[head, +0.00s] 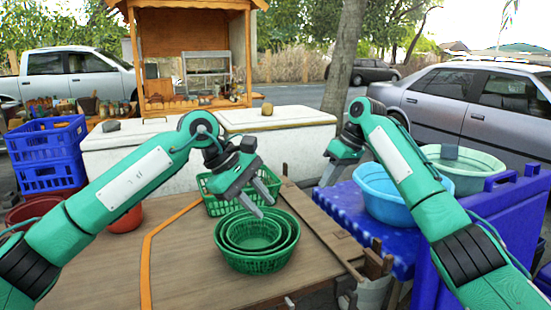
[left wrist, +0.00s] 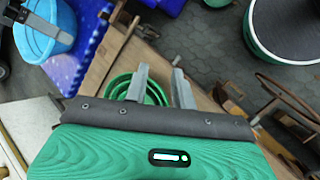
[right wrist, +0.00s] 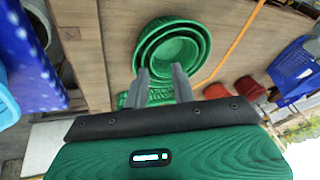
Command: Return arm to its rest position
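My left gripper (head: 264,207) hangs above the nested green baskets (head: 256,262) on the wooden table. Its two fingers are apart with nothing between them in the left wrist view (left wrist: 158,88). My right gripper (head: 324,182) is over the table's right part, left of the light blue basin. Its fingers are also apart and empty in the right wrist view (right wrist: 161,85). The nested baskets also show behind the fingers in the right wrist view (right wrist: 172,50). Both arms reach forward, bent at the elbow.
The wooden table (head: 200,270) is mostly bare at left. A green crate (head: 214,205) stands behind the baskets. Blue crates (head: 48,155) are at left. White boxes (head: 150,158) stand behind.

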